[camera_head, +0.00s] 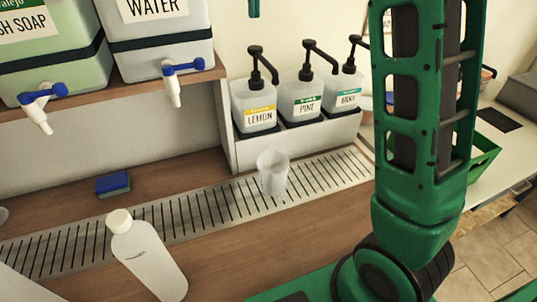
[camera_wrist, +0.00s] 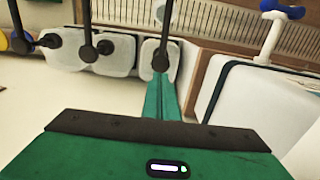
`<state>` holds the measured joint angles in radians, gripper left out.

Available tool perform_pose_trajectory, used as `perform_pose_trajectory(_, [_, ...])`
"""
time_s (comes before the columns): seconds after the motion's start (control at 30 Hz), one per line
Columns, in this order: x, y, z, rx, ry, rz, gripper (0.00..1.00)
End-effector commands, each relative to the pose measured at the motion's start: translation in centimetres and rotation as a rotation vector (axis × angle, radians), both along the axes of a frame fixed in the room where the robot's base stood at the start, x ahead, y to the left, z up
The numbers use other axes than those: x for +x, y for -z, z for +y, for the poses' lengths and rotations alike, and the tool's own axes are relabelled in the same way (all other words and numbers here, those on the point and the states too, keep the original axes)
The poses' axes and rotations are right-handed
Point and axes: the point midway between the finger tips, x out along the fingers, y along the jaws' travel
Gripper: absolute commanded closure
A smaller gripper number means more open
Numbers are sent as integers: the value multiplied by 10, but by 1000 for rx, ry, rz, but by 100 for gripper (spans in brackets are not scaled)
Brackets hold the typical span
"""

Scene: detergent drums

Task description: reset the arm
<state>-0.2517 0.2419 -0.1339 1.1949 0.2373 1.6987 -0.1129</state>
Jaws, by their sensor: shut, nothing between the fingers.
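My gripper (camera_wrist: 166,82) shows in the wrist view as narrow green fingers, shut with nothing between them. In the head view only a small green tip (camera_head: 254,8), seemingly of my gripper, shows at the top edge, above the pump bottles. My green arm stands upright at the right of the head view and hides part of the scene. In the wrist view the fingers overlap the nearest pump bottle (camera_wrist: 152,48); whether they touch it cannot be told.
Lemon (camera_head: 254,98), pine (camera_head: 300,92) and mint (camera_head: 345,88) pump bottles stand in a white rack. Water (camera_head: 160,45) and soap (camera_head: 45,55) drums sit on a shelf at left. A clear cup (camera_head: 273,175) stands on the drain grate; a white bottle (camera_head: 148,262) and blue sponge (camera_head: 113,184) are nearby.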

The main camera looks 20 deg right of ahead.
Motion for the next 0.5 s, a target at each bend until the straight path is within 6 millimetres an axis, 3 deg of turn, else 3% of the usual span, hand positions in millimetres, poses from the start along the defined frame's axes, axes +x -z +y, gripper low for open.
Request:
perform_pose_trajectory(0.27, [-3,4,-4,-2,2,-6,100])
perform_pose_trajectory(0.5, [-26,38,-32,-21,6,-70,100])
